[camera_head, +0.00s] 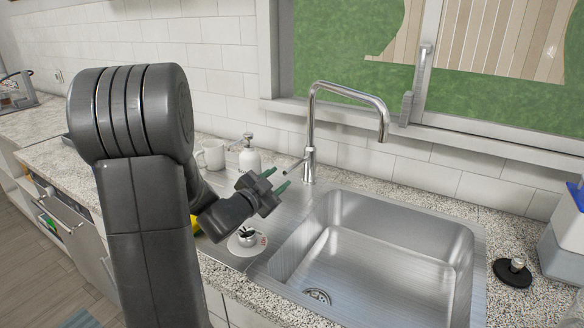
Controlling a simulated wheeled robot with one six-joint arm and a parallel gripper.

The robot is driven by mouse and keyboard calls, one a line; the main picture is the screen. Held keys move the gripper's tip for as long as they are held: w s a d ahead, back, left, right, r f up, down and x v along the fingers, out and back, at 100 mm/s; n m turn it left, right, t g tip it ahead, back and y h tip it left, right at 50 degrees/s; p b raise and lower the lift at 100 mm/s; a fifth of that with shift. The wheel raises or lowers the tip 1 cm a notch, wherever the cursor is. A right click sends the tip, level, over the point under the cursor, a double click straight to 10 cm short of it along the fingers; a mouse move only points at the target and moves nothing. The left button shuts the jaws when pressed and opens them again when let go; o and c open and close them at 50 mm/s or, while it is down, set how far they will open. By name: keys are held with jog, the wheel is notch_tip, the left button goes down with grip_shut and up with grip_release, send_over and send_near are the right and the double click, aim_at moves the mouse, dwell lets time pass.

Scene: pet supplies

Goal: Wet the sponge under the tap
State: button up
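The chrome tap (312,137) stands behind the sink, and its spout arches right over the basin. Its thin side lever (293,166) points left towards my gripper. My gripper (277,179) has two green fingers spread apart. They are close to the lever's end; I cannot tell whether they touch it. No water shows under the spout. A small yellow patch (195,225) beside my arm may be the sponge; most of it is hidden behind the arm. The steel sink basin (375,250) looks empty, with a drain near its front left.
A white mug (211,154) and a white soap dispenser (249,156) stand behind my gripper. A black stopper-like object (512,271) and a blue-and-white container (566,235) are at right.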

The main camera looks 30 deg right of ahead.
aim_at(293, 166)
jog(key=x, duration=0.8)
jog(key=shift+s+p, duration=0.15)
jog(key=shift+p, duration=0.2)
jog(key=shift+c, duration=0.2)
grip_shut()
